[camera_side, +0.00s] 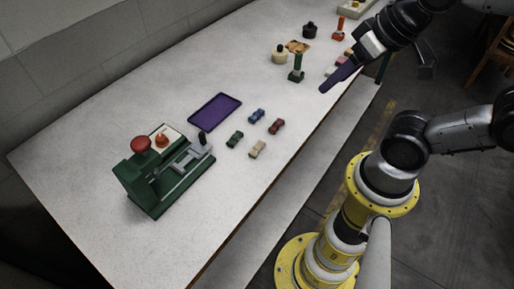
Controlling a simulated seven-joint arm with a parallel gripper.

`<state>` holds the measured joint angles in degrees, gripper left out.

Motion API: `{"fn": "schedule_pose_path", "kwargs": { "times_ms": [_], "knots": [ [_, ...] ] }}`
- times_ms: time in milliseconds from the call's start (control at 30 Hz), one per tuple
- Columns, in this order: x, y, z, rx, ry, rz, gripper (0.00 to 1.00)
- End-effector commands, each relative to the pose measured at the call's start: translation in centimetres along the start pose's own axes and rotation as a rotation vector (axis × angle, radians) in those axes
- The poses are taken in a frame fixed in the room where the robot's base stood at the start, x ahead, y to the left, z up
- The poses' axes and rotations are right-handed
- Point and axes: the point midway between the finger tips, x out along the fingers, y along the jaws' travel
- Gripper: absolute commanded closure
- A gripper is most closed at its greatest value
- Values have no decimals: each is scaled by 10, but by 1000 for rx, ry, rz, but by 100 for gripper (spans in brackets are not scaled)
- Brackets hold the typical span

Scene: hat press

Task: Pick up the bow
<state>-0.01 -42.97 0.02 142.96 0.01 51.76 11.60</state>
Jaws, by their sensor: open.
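Several small two-lobed pieces that look like bows lie on the white table: a blue bow (257,116), a red bow (276,126), a green bow (235,139) and a beige bow (257,149). They lie apart from each other. My gripper (325,88) has dark purple fingers and hangs near the table's right edge, up and to the right of the bows, touching none of them. The gap between its fingers is hard to see from this side. It appears empty.
A green press (160,188) with a red knob stands at the left. A purple tray (215,111) lies beyond the bows. A green-handled stamp (297,70), a cream pot (279,54) and a black pot (310,30) stand farther back. Small pink and pale pieces (342,61) lie near my gripper.

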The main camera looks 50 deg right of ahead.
Motion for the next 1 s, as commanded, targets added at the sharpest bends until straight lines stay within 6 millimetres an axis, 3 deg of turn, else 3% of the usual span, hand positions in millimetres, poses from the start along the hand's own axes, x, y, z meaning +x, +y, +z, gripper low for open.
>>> {"fn": "schedule_pose_path", "kwargs": {
  "times_ms": [167, 367, 467, 600, 800, 1000],
  "knots": [
    [-5, -6, -21, 383, -4, -2, 31],
    [10, -22, -52, 814, -86, 36, 31],
    [28, -34, -68, 1017, -140, 84, 31],
    [66, -57, -85, 1260, -222, 197, 31],
    [118, -83, -84, 1319, -305, 337, 31],
    [141, -91, -70, 1272, -348, 399, 31]
  ]
}}
